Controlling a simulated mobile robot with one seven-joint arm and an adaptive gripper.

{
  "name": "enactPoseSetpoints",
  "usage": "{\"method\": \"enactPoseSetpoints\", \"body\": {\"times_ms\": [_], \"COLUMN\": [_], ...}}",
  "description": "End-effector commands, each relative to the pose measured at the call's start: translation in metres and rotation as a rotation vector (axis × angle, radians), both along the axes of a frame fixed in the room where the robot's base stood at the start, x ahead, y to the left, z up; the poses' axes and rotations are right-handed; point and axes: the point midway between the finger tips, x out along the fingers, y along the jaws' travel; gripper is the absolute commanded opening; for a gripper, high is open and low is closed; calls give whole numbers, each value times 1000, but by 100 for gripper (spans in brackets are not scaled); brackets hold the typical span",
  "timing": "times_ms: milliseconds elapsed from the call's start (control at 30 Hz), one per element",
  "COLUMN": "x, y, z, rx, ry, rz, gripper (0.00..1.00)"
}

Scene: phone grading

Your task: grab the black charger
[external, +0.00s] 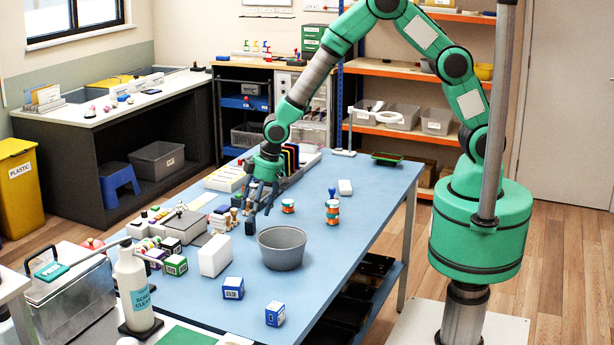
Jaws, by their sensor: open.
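A small black block (250,227), which looks like the black charger, sits on the blue table (330,250) just left of the grey bowl. It is small in this view, so its details are unclear. My gripper (258,208) is open and points down over the table, close behind and slightly above the black block in the picture. I cannot tell whether a finger touches anything. Small brown-topped stamps or pegs stand right beside the fingers on the left.
A grey bowl (282,248) and a white box (214,255) stand near the block. Blue boxes (233,288) lie toward the front. Orange-banded rolls (332,212) and a white block (345,187) are to the right. The table's right side is mostly clear.

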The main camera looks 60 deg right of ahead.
Motion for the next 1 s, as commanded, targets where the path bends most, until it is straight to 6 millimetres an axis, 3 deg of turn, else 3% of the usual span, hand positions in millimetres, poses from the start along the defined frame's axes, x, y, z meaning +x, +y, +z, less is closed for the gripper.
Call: {"method": "enactPoseSetpoints", "body": {"times_ms": [267, 700, 1000], "x": [2, 14, 14], "y": [1, 6, 6], "z": [-9, -47, -50], "rx": [0, 0, 0], "ry": [1, 0, 0], "rz": [0, 0, 0], "gripper": [60, 60, 60]}}
